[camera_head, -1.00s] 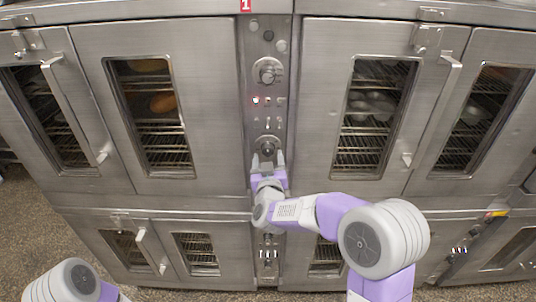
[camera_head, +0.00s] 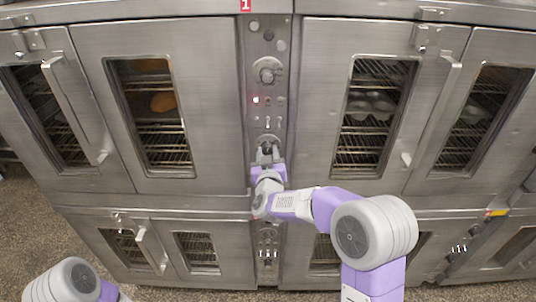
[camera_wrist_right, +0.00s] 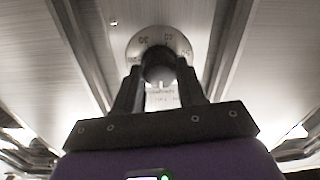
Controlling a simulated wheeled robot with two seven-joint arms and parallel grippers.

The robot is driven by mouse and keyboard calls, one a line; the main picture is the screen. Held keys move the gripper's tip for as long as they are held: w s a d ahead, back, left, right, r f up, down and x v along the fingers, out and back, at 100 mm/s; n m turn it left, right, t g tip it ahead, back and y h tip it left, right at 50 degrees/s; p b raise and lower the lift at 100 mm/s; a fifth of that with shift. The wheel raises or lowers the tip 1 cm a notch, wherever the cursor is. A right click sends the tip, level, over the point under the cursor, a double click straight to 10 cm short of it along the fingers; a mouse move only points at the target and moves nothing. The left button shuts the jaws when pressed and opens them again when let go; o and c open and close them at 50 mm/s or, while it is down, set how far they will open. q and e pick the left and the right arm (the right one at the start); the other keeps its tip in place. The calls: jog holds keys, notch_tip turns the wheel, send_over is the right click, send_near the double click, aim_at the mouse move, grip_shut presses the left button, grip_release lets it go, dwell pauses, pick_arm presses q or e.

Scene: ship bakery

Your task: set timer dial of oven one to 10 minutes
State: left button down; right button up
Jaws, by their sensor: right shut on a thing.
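Oven one carries a red label with a 1 (camera_head: 246,5) above its metal control panel (camera_head: 283,95). The timer dial (camera_head: 268,140) is the lower round dial on this panel. In the right wrist view the dial (camera_wrist_right: 178,40) shows as a pale disc with dark numerals around a dark knob. My right gripper (camera_head: 267,155) is in front of the dial, its fingers shut on the knob from both sides; it also shows in the right wrist view (camera_wrist_right: 160,76). The fingers hide part of the dial, and its setting cannot be read. My left gripper is out of view.
Oven doors with windows flank the panel, with a bar handle (camera_head: 75,110) at the left. A lower oven panel (camera_head: 268,255) is underneath.

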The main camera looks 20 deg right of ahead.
jog(key=shift+f+m+b, duration=0.2)
jog(key=shift+m+b, duration=2.3)
jog(key=shift+b, duration=0.6)
jog(key=m+b, duration=0.2)
jog(key=m, duration=0.1)
jog(key=shift+b, duration=0.4)
jog(key=shift+r+m+b, duration=0.1)
jog(key=shift+m+b, duration=0.6)
jog(key=shift+m, duration=0.3)
jog(key=o, duration=1.1)
jog(key=shift+c, duration=0.2)
jog(key=v, duration=0.7)
jog(key=shift+s, duration=0.3)
jog(key=shift+a, duration=0.1)
